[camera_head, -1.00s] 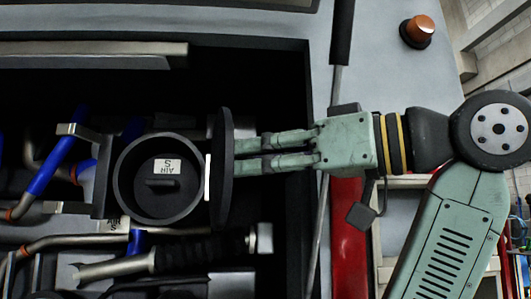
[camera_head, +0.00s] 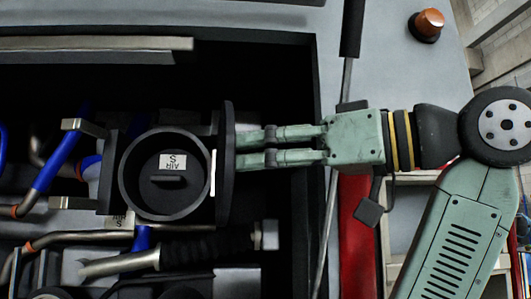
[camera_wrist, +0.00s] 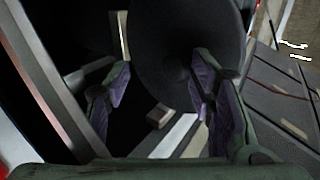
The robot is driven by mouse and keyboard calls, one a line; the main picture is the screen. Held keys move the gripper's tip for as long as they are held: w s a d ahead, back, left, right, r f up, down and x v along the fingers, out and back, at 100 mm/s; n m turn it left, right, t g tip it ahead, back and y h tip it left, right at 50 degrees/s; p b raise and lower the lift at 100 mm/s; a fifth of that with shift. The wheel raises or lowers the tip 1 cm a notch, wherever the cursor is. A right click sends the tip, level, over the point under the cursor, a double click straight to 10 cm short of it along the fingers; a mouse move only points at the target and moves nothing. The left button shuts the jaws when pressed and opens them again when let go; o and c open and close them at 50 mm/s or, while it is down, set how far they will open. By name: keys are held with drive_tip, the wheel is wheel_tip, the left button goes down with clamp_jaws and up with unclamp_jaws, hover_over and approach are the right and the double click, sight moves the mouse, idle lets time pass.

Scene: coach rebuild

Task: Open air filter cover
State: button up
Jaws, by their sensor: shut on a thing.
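The air filter housing is a round black canister (camera_head: 122,180) on the left in the head view. Its mouth is open and shows a white label, reading upside down, and a short dark bar inside. The air filter cover (camera_head: 227,185) is a black disc swung out to the canister's right side, seen nearly edge-on. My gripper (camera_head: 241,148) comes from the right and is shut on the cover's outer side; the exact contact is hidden. In the wrist view the cover (camera_wrist: 180,35) shows as a large dark disc beyond and between my fingers.
The canister sits in a dark engine bay. Blue-and-metal pipes (camera_head: 52,150) lie left, and a ribbed black hose (camera_head: 200,249) runs below. The bay's right frame edge (camera_head: 318,75) lies under my gripper. An orange knob (camera_head: 429,22) is at upper right.

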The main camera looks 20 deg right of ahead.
drive_tip(key=v, duration=1.1)
drive_tip(key=shift+s, duration=0.25)
